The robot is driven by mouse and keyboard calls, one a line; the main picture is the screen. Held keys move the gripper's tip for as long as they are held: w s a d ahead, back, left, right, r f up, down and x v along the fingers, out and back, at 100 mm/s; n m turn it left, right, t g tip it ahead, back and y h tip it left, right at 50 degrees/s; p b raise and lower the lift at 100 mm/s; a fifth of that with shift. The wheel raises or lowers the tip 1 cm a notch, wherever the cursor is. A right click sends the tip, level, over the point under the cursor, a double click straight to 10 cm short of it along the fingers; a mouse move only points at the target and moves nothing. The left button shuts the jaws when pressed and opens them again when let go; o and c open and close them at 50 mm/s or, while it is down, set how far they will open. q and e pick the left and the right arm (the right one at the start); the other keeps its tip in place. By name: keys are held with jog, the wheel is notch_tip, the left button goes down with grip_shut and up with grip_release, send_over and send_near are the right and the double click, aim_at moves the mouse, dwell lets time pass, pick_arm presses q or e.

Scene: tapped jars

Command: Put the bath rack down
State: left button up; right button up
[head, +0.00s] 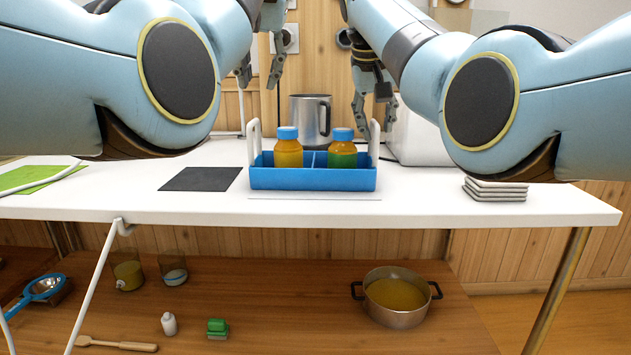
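The bath rack is a blue two-compartment tray (312,180) with a white upright handle at each end. It appears to rest level on the white table (420,197). An orange bottle with a blue cap (288,153) stands in its left compartment. A bottle with orange above green and a blue cap (342,155) stands in its right compartment. My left gripper (258,82) is open and empty, above the left handle (254,140). My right gripper (375,122) is open, its fingers apart around or just behind the top of the right handle (374,150); I cannot tell which.
A metal jug (309,120) stands behind the rack. A dark mat (201,179) lies to its left and a green sheet (28,178) further left. Stacked white coasters (496,190) sit at the right. A pot (396,298) is on the wooden surface below.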

jog(key=v, duration=1)
